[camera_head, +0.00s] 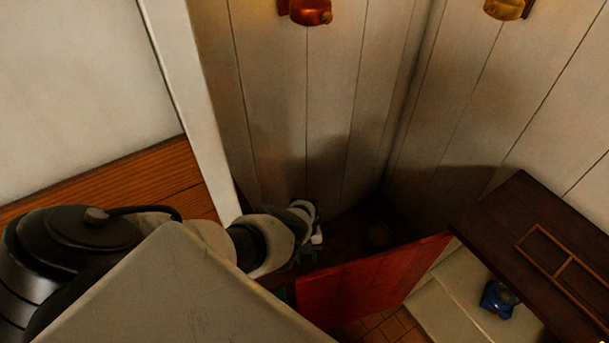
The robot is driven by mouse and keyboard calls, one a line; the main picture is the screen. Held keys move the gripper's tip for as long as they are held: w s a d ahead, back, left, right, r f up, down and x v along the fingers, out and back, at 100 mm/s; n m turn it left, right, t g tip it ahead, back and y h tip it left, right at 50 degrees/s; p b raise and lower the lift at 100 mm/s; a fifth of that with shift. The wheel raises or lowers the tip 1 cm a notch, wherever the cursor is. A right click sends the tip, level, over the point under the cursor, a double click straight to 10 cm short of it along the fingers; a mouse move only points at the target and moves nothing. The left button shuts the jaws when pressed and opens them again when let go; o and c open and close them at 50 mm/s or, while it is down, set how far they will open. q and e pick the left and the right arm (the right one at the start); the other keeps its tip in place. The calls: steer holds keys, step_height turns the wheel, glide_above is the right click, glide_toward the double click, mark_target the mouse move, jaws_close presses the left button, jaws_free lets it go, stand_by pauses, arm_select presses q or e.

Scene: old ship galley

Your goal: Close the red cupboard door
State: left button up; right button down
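The red cupboard door (365,284) stands open in the lower middle of the head view. Its right end meets the dark-topped cupboard (505,215), and its face swings out to the left. The cupboard's pale inside (450,290) shows to the right of the door. My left gripper (309,254) is beside the door's far left end, small and dark. I cannot tell whether it touches the door, or whether its fingers are open or shut. My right gripper is not in view.
A blue object (497,300) sits inside the cupboard. A wooden rack (565,265) lies on the cupboard top. Plank walls (300,100) meet in a corner behind the door, above a dark floor area. A white post (185,90) stands at the left. Tiled floor (385,327) shows below the door.

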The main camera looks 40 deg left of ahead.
arm_select(q)
steer(key=b+x, duration=0.4)
steer(key=x, duration=0.5)
steer(key=shift+b, duration=0.35)
steer(key=shift+a+f, duration=0.1)
steer(key=shift+c, duration=0.5)
jaws_close()
